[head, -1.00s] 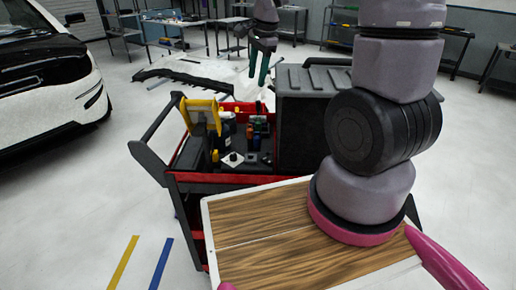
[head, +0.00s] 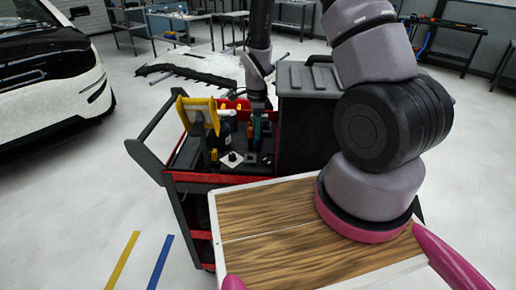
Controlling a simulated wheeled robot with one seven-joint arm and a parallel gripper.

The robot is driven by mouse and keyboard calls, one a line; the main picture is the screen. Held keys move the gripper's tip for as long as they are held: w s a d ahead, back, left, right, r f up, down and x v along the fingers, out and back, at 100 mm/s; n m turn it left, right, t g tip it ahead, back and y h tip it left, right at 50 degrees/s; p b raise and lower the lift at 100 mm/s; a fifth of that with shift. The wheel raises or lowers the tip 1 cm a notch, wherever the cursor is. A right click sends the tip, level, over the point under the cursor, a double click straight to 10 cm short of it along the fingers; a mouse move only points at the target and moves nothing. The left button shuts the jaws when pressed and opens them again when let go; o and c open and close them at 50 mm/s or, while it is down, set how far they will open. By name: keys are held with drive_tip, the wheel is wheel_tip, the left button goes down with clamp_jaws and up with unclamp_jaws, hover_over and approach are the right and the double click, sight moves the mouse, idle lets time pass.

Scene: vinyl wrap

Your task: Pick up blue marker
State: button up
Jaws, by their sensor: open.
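My gripper (head: 258,132) reaches down over the tool cart, with its teal fingers among the small items at the back of the tray. It is open, and I see nothing held in it. I cannot make out the blue marker for certain. Small dark, blue and orange items stand close around the fingers, and the fingers partly hide them.
The black and red cart (head: 212,178) has a yellow tool (head: 201,112) at its left and a white plate with a dark knob (head: 231,159) in the tray. A tall dark case (head: 305,112) borders the tray on the right. A white car (head: 50,88) stands left.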

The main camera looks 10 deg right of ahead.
sight(257, 144)
wheel_tip(257, 144, down, 7)
drive_tip(key=shift+r, duration=0.15)
idle(0.4)
clamp_jaws()
